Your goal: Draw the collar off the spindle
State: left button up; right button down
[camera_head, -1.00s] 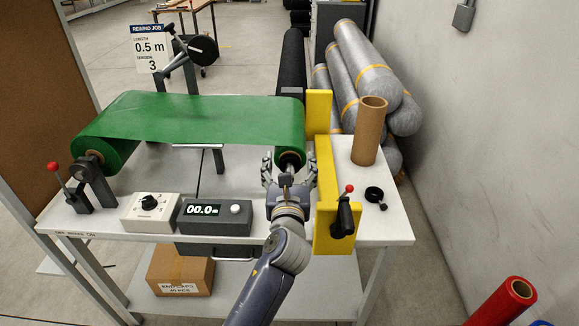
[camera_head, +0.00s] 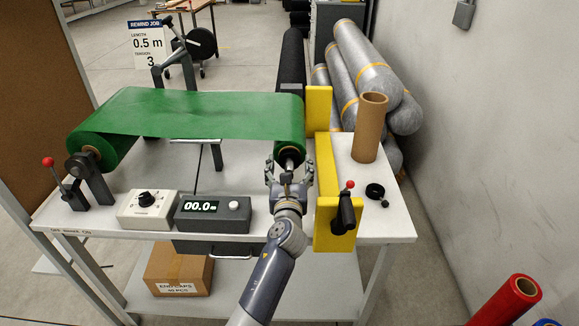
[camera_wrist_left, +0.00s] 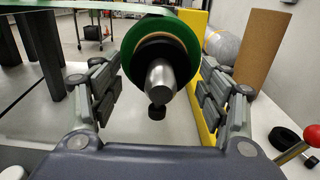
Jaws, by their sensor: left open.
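The spindle (camera_wrist_left: 160,82) is a bare metal shaft end pointing toward me out of the green roll (camera_head: 290,138). The collar (camera_wrist_left: 153,48) is a black ring around the spindle against the roll's brown core, partly hidden by the shaft end. A small black knob (camera_wrist_left: 157,112) hangs below the shaft. My left gripper (camera_head: 289,165) is open, its fingers on either side of the spindle end; in the left wrist view the gripper (camera_wrist_left: 160,88) shows clear gaps on both sides. My right gripper is out of view.
A yellow bracket (camera_head: 325,175) with a red-tipped lever (camera_head: 347,205) stands close right of the gripper. A cardboard tube (camera_head: 370,128) and a loose black ring (camera_head: 374,190) are on the bench's right. A counter box (camera_head: 213,214) and a dial box (camera_head: 148,209) stand left.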

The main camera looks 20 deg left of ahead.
pick_arm(q)
jog(key=shift+w, duration=0.1)
jog(key=shift+c, duration=0.8)
jog(key=c, duration=1.1)
jog(key=shift+p+v, duration=1.3)
jog(key=shift+v, duration=3.25)
jog(key=shift+r, duration=0.1)
